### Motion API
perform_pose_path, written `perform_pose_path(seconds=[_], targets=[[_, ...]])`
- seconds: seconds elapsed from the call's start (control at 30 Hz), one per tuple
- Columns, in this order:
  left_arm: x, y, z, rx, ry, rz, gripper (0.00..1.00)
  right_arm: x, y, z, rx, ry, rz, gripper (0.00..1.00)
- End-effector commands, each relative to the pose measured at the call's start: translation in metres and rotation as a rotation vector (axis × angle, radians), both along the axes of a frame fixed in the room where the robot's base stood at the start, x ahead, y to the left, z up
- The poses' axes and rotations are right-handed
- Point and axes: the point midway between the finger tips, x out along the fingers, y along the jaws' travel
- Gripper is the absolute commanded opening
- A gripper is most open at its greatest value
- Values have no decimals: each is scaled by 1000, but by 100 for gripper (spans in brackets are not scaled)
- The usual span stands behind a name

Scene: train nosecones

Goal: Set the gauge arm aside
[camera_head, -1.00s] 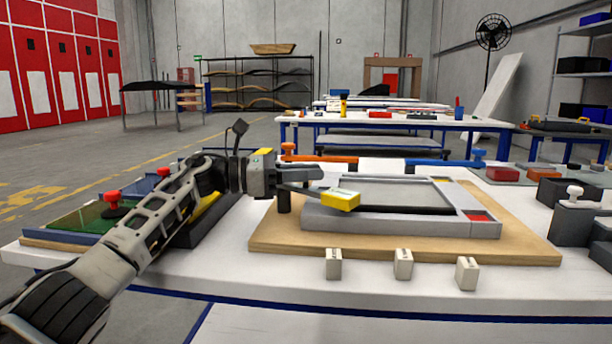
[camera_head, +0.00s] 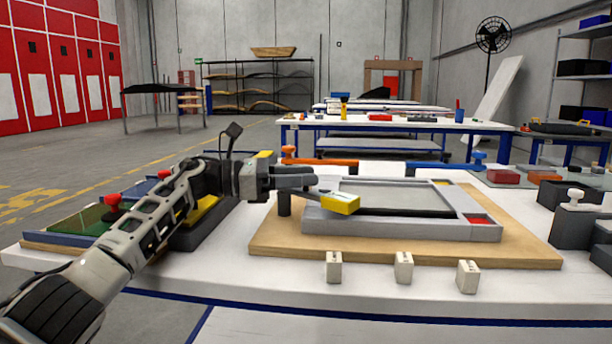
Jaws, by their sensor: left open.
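A yellow block (camera_head: 340,204) sits at the near left corner of the grey frame. A dark bar (camera_head: 405,212) runs right from behind it along the frame's near side; together they look like the gauge arm, though its join to the dark post (camera_head: 284,203) is hidden. My left gripper (camera_head: 316,182) is open just above and left of the yellow block, over the post. Its fingers point right, and I see nothing held between them. Whether a finger touches the block is unclear. My right gripper is out of view.
The grey frame (camera_head: 484,232) lies on a wooden board (camera_head: 400,255) on the white table. Several small pale blocks (camera_head: 403,267) stand along the front. An orange arm (camera_head: 325,162) and a blue arm (camera_head: 440,166) lie behind. Dark blocks (camera_head: 572,227) stand right.

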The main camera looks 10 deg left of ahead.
Motion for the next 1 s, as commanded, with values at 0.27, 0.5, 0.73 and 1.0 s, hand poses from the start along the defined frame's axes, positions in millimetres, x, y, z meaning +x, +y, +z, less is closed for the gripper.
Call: perform_pose_path(seconds=[0.27, 0.5, 0.73, 1.0], targets=[[-17, 63, 0, 1, 0, 5, 41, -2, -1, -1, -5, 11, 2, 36], [-32, 113, 0, 1, 0, 4, 41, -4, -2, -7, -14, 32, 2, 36], [-39, 138, 1, 0, -1, 2, 41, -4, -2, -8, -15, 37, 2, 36], [-40, 141, 0, 1, -1, 0, 41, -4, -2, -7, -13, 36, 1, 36]])
